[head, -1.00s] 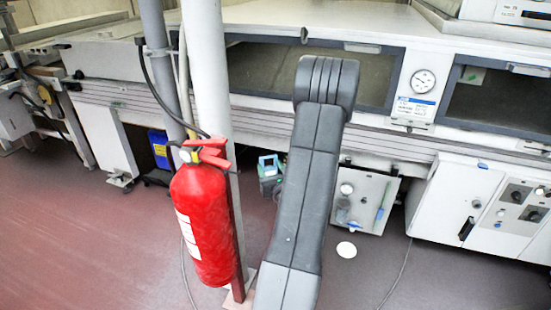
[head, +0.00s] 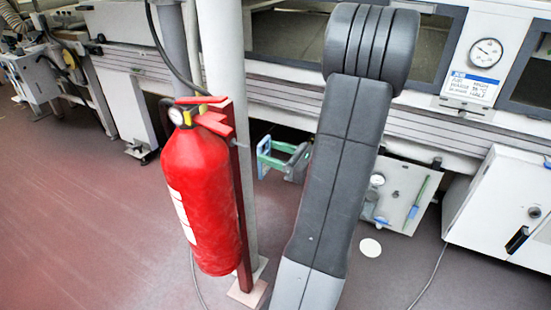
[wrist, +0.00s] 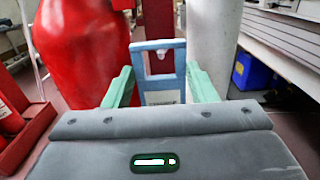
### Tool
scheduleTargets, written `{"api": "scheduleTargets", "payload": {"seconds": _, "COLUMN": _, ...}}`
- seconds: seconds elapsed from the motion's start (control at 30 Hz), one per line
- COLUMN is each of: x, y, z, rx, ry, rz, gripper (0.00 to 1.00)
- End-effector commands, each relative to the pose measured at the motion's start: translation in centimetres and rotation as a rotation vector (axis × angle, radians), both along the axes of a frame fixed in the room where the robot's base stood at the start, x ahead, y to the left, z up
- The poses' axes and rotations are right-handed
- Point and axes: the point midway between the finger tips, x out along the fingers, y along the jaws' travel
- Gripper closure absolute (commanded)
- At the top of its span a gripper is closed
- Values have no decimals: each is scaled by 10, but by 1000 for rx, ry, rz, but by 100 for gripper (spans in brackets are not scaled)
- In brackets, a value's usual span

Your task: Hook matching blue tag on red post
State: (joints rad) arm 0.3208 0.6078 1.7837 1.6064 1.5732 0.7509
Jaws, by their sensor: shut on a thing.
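My gripper (wrist: 160,88) has green fingers shut on a blue tag (wrist: 178,50), a flat upright plate with a square opening near its top. The red post also shows in the wrist view (wrist: 157,22), rising behind the tag. The tag overlaps it in the picture; I cannot tell the gap. A red fire extinguisher (head: 200,200) is mounted at the post and hides part of it.
A pale grey column (head: 224,60) stands right behind the post. The extinguisher (wrist: 80,50) fills the left of the wrist view, with other red pieces (wrist: 25,125) at its lower left. Machine cabinets (head: 500,205) line the back right. Open floor (head: 90,220) lies at left.

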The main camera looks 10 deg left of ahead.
Motion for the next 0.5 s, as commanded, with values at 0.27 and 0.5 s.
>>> {"api": "scheduleTargets", "payload": {"seconds": 0.27, "x": 8, "y": 23, "z": -6, "rx": 0, "ry": -1, "rz": 0, "gripper": 76}}
{"api": "scheduleTargets", "payload": {"seconds": 0.5, "x": 16, "y": 45, "z": -8, "rx": 1, "ry": -1, "rz": 0, "gripper": 76}}
